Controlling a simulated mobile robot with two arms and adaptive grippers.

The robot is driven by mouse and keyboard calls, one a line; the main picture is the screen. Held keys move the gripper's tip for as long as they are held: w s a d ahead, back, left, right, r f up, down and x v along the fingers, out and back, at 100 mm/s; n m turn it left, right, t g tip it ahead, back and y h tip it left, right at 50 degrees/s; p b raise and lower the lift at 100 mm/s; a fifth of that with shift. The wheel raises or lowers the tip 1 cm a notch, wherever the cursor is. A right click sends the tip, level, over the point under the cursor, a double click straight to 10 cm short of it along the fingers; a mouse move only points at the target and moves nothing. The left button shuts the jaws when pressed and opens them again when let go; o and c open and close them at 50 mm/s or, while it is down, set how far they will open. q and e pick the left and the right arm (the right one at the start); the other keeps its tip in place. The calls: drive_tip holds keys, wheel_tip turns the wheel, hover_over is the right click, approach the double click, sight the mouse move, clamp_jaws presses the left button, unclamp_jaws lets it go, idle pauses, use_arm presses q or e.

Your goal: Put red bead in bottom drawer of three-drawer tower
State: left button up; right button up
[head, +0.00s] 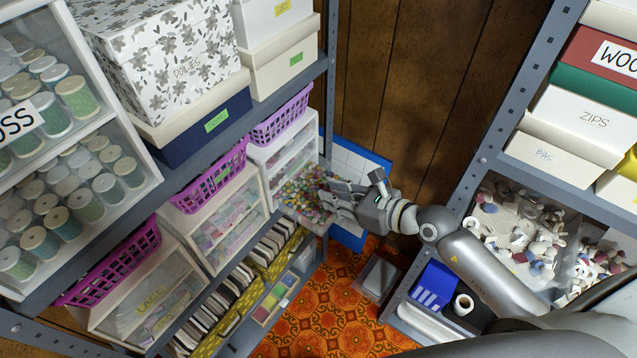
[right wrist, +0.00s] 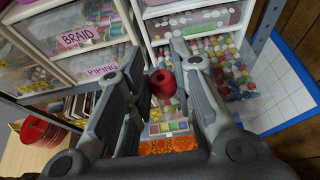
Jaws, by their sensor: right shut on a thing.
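The white three-drawer tower (head: 284,142) stands at the end of the left shelf. Its bottom drawer (head: 304,192) looks pulled out and is full of many-coloured beads; the drawer also shows in the right wrist view (right wrist: 240,84). My right gripper (head: 328,198) is over the drawer's front part and hides some of it. In the right wrist view the red bead (right wrist: 163,83) sits between the fingers of my right gripper (right wrist: 164,68), which is shut on it. The bead is hidden in the head view. My left gripper is not in view.
Beside the tower are other drawer units (head: 215,222) and purple baskets (head: 282,114). A blue-edged board (head: 362,160) leans behind the drawer. The orange patterned rug (head: 318,315) lies below. Another shelf with boxes (head: 560,150) stands at right.

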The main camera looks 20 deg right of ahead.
drive_tip(key=w+f, duration=0.2)
drive_tip(key=w, duration=0.1)
drive_tip(key=w+f+b, duration=0.1)
drive_tip(key=w+f, duration=0.2)
drive_tip(key=w+d+f, duration=0.1)
drive_tip(key=w+f, duration=0.1)
drive_tip(key=w, duration=0.2)
drive_tip(key=shift+w+f+b, duration=0.1)
drive_tip(key=shift+f+b, duration=0.3)
drive_tip(key=shift+w+f, duration=0.15)
drive_tip(key=shift+f, duration=0.1)
drive_tip(key=shift+w+f+b, duration=0.15)
drive_tip(key=shift+f+b, duration=0.2)
drive_tip(key=shift+f, duration=1.3)
drive_tip(key=shift+d+f, duration=0.1)
drive_tip(key=shift+o, duration=1)
drive_tip(key=shift+f, duration=0.1)
drive_tip(key=o, duration=0.4)
drive_tip(key=shift+o, duration=0.2)
